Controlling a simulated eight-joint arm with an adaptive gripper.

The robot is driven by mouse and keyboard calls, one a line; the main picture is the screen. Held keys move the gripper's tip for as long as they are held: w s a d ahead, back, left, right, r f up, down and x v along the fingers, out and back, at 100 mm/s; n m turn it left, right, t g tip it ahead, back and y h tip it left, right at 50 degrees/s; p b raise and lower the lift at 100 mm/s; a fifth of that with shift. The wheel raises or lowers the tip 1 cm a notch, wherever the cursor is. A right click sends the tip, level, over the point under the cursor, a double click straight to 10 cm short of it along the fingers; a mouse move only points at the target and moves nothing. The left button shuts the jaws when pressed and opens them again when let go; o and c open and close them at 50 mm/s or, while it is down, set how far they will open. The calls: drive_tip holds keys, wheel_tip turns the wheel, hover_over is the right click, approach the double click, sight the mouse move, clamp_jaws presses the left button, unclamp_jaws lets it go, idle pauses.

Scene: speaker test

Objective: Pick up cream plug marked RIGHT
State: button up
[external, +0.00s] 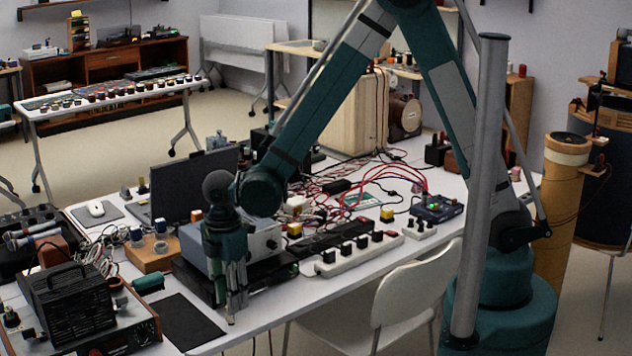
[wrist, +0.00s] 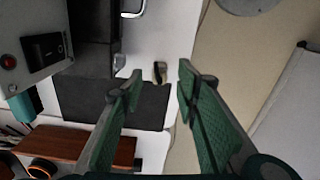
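My gripper (external: 230,318) points down over the front edge of the white table in the external view. In the wrist view its two green fingers (wrist: 160,82) are apart, with nothing held between them. A small cream and dark piece (wrist: 160,72) lies on the white surface below, in the gap between the fingertips; it may be the cream plug, but no RIGHT marking can be read. I cannot pick this piece out in the external view. A cream block (external: 295,205) stands among the cables further back, its marking also unreadable.
A dark mat (external: 187,322) lies left of my gripper; the wrist view shows it too (wrist: 140,117). A grey box (external: 262,241), a white power strip (external: 350,259) and a laptop (external: 196,182) stand nearby. A white chair (external: 415,298) is in front of the table.

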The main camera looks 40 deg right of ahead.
drive_tip(key=shift+a+f+b, duration=0.1)
drive_tip(key=shift+f+b, duration=0.6)
drive_tip(key=shift+f, duration=1.9)
drive_tip(key=shift+c, duration=0.3)
drive_tip(key=c, duration=0.8)
